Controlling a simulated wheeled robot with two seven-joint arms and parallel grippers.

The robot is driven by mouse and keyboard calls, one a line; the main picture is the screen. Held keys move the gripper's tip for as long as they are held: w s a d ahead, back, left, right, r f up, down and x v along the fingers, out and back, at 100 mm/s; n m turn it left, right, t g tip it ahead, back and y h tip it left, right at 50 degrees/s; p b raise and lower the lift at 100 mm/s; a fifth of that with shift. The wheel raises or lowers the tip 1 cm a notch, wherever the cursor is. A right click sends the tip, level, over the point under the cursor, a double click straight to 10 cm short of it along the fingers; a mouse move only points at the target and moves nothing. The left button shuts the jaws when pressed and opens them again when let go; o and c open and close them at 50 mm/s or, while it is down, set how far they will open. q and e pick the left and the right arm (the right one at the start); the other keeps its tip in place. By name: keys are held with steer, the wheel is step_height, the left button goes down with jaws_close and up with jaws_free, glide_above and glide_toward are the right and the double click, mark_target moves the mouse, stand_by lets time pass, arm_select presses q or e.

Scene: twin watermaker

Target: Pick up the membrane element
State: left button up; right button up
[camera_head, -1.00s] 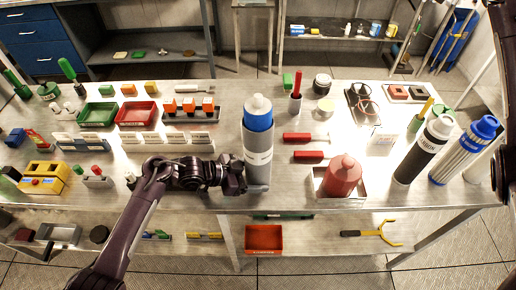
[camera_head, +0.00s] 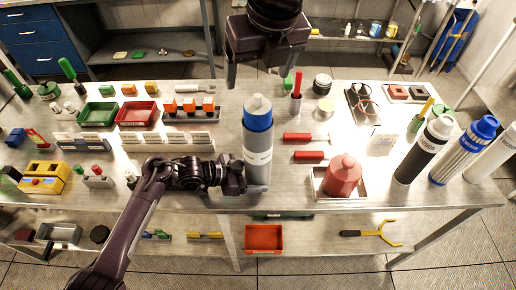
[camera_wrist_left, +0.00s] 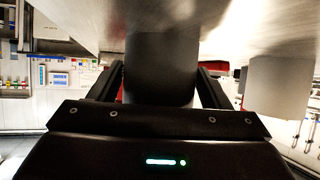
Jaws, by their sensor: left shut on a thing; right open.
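A tall grey cylinder (camera_head: 257,160) with a blue band and a pale cap stands upright near the table's front middle. My left gripper (camera_head: 240,178) is shut on its lower body from the left; the left wrist view shows the grey cylinder (camera_wrist_left: 160,65) between both fingers. I cannot tell for sure which is the membrane element. My right gripper (camera_head: 263,75) is open and empty above the table's back edge.
A red container (camera_head: 342,176) sits in a white tray (camera_head: 319,190) right of the grey cylinder. Green (camera_head: 97,113) and red (camera_head: 136,113) trays stand at left. A lower shelf holds a red bin (camera_head: 263,238).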

mark_target(259, 106)
steer(key=x, duration=0.4)
steer(key=d+x, duration=0.1)
steer(key=x, duration=0.1)
steer(key=shift+s+f, duration=0.1)
steer(key=shift+f, duration=0.1)
steer(key=shift+d+x, duration=0.1)
steer(key=shift+x, duration=1.45)
steer(key=shift+d+x, duration=0.15)
steer(key=shift+x, duration=1.35)
steer(key=shift+c, duration=0.3)
steer(key=c, duration=1)
